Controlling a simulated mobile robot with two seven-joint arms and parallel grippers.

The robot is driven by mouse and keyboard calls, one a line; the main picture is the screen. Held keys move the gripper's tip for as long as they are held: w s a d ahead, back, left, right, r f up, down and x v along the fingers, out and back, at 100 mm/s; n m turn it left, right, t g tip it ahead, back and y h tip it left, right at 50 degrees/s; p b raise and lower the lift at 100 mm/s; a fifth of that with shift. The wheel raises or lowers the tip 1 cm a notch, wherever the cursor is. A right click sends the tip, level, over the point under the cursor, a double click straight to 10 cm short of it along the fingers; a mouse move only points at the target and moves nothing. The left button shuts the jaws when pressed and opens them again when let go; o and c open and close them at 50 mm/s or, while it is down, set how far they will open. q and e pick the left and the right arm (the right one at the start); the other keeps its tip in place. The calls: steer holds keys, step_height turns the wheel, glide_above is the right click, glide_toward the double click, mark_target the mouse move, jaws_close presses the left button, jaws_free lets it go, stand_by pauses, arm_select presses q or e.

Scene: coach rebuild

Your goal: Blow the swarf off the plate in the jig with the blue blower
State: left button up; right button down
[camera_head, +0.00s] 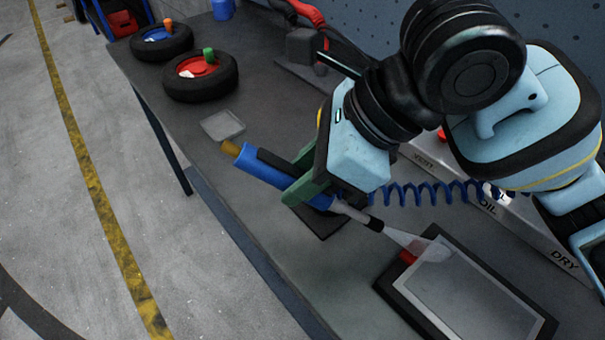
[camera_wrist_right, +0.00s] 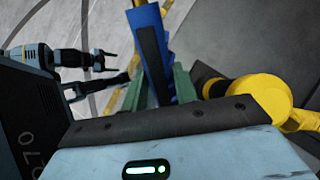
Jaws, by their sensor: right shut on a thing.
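My right gripper (camera_head: 308,185) is shut on the blue blower (camera_head: 268,172), which has a brass-coloured end and a pale nozzle with a dark tip. The blower also shows between the green fingers in the right wrist view (camera_wrist_right: 152,52). A pale, see-through cone of air spreads from the nozzle towards the jig. The jig (camera_head: 395,291) is a black frame holding a flat grey plate (camera_head: 468,300). The cone reaches the plate's upper-left end, by a red clamp (camera_head: 408,257). I cannot make out swarf.
A coiled blue hose (camera_head: 425,192) runs behind the blower. A grey labelled strip (camera_head: 520,226) lies behind the jig. Two small tyres with red and blue centres (camera_head: 200,76) and a clear flat tray (camera_head: 222,125) are farther left. The bench front edge is clear.

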steer(key=shift+s+a+r, duration=0.1)
steer(key=shift+s, duration=0.65)
steer(key=shift+s+p, duration=0.35)
steer(key=shift+s, duration=0.1)
steer(key=c, duration=1.6)
jaws_free()
jaws_close()
steer(key=shift+r, duration=0.1)
